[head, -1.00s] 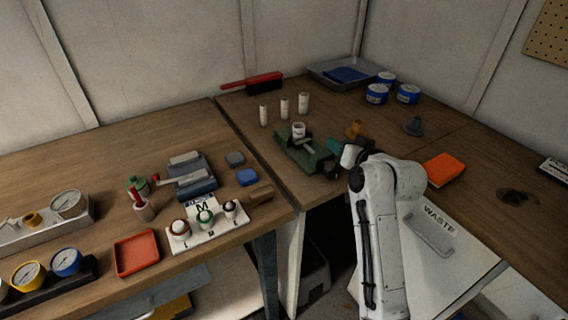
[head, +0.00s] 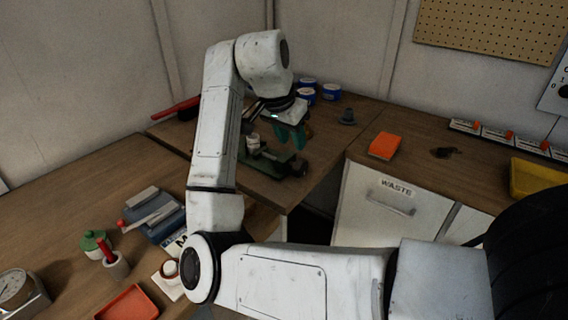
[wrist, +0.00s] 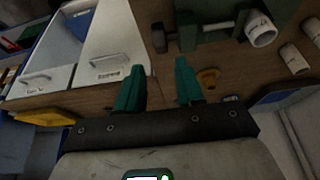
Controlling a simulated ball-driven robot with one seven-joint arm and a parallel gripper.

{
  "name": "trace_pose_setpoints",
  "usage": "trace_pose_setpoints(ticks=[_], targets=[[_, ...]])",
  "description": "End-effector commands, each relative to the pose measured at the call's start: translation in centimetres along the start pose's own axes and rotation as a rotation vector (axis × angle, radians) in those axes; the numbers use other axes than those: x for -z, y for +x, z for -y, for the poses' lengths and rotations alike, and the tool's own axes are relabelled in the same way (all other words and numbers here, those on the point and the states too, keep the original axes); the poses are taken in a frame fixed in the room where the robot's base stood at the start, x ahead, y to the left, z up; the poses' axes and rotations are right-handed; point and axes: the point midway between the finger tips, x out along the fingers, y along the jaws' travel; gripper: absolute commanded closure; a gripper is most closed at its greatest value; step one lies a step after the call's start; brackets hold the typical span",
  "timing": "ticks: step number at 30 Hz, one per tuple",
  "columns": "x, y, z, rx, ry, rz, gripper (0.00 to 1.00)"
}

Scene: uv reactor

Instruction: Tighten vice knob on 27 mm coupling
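The green vice (head: 258,160) stands on the far bench and also shows at the top of the wrist view (wrist: 213,20). The white coupling (head: 252,141) stands upright at the vice; its open end shows in the wrist view (wrist: 262,32). A dark knob-like end (wrist: 158,38) sticks out on the vice's left side in the wrist view. My gripper (head: 291,142) is open and empty, its teal fingers pointing down over the vice's right end in the head view. In the wrist view the fingertips (wrist: 160,66) are apart, with the knob end beyond the gap; I see no contact.
An ochre funnel-like piece (wrist: 208,76) lies close to the right finger in the wrist view. Blue tins (head: 306,94) and a grey cone-shaped piece (head: 347,117) stand behind. An orange block (head: 384,146) lies on the right bench above the white waste cabinet (head: 374,206).

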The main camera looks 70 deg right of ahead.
Motion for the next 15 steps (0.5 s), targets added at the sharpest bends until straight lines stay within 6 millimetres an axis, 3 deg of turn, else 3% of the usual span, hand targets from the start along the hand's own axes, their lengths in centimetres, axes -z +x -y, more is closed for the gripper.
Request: trace_pose_setpoints(ticks=[6, 15], targets=[[0.0, 4.1, -0.1, -0.005, -0.003, -0.004, 0.63], [0.0, 8.5, 0.0, 0.0, -0.005, -0.002, 0.63]])
